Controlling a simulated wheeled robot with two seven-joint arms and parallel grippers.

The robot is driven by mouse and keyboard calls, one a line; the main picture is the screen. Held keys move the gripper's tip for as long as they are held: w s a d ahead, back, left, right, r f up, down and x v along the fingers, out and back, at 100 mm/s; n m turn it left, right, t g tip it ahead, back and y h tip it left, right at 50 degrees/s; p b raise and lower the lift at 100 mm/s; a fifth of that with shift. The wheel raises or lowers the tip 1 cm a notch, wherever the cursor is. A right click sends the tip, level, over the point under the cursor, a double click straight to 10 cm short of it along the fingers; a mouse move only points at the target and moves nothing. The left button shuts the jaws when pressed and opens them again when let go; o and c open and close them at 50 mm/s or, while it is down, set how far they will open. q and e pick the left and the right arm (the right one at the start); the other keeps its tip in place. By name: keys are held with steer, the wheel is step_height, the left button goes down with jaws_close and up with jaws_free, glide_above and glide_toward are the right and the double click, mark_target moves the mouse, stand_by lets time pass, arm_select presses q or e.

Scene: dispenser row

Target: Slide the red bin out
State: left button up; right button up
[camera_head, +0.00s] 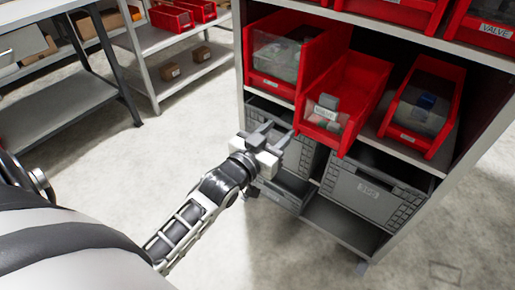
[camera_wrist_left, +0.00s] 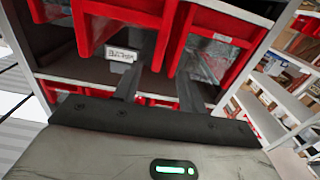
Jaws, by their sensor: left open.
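Three red bins with clear fronts stand side by side on one shelf. The middle red bin (camera_head: 357,84) juts out past the shelf edge and tips down at the front, with grey blocks and a white label in it. The left red bin (camera_head: 318,52) and right red bin (camera_head: 440,115) sit further back. My left gripper (camera_head: 276,132) is open and empty, just left of and below the middle bin's front, apart from it as far as I can tell. In the left wrist view, my fingers (camera_wrist_left: 157,78) point toward a labelled red bin (camera_wrist_left: 125,12). My right gripper is not in view.
Grey crates (camera_head: 375,190) fill the shelf below the bins, close under my gripper. More red bins (camera_head: 405,12) stand on the shelf above. A grey rack (camera_head: 170,45) with red bins and cartons stands at the back left. The floor between is clear.

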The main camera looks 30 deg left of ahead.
arm_select(q)
steer(key=s, duration=0.8)
steer(key=shift+a, duration=0.25)
steer(key=s+d+f+m+g+h+p, duration=0.1)
steer(key=s+d+f+g+h+p, duration=0.1)
steer(key=s+d+f+g, duration=0.5)
steer(key=s+d+f+p, duration=0.1)
steer(key=s+d+f, duration=0.1)
steer(key=d, duration=0.1)
steer(key=shift+s, duration=0.4)
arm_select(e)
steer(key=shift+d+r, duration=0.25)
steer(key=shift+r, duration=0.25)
